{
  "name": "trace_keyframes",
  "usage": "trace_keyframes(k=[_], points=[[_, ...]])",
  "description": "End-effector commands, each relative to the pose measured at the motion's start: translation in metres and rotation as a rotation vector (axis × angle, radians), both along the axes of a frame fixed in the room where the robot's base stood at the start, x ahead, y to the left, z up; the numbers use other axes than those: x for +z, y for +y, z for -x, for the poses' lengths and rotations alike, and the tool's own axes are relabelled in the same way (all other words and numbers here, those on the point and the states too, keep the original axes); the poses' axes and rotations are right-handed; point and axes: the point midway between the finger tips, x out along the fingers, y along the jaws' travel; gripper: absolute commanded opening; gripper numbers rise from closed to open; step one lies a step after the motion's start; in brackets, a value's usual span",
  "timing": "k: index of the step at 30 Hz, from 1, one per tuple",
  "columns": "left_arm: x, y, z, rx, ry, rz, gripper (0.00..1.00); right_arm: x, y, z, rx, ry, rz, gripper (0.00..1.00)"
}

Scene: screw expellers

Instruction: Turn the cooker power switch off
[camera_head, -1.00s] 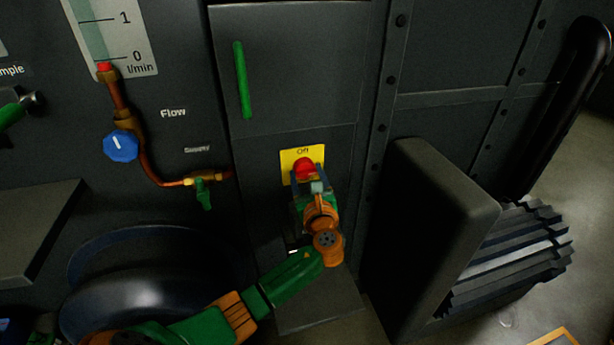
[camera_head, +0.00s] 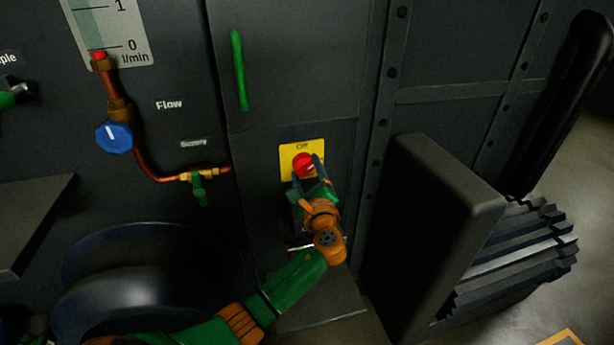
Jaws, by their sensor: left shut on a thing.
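The cooker power switch is a red knob (camera_head: 302,163) on a yellow plate (camera_head: 288,149) marked "Off" at its top, on the dark panel. My left gripper (camera_head: 307,172) reaches up to it from below. Its fingers are shut on the red knob, one at each side, and the gripper is rolled to one side. The fingers and wrist hide the lower part of the plate and any other marking there. My right gripper is not in view.
Left of the switch are a copper pipe with a blue knob (camera_head: 114,136) and a green-handled supply valve (camera_head: 199,190). A green door handle (camera_head: 239,70) is above. A dark box-like housing (camera_head: 430,230) with a ribbed part stands close on the right.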

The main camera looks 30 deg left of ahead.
Motion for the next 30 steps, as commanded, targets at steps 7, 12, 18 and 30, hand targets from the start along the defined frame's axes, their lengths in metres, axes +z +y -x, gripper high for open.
trace_keyframes(k=[7, 12, 18, 30], points=[[-0.009, 0.0, 0.001, 0.003, -0.169, 0.154, 0.12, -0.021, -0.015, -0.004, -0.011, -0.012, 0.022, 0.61], [-0.01, 0.0, 0.0, 0.003, -0.292, 0.26, 0.12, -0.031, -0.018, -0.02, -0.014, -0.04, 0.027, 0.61], [-0.011, -0.001, 0.0, 0.003, -0.433, 0.383, 0.12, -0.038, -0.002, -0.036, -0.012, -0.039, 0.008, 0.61], [-0.011, -0.001, -0.001, 0.005, -0.663, 0.582, 0.12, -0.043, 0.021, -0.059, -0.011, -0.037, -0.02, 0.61]])
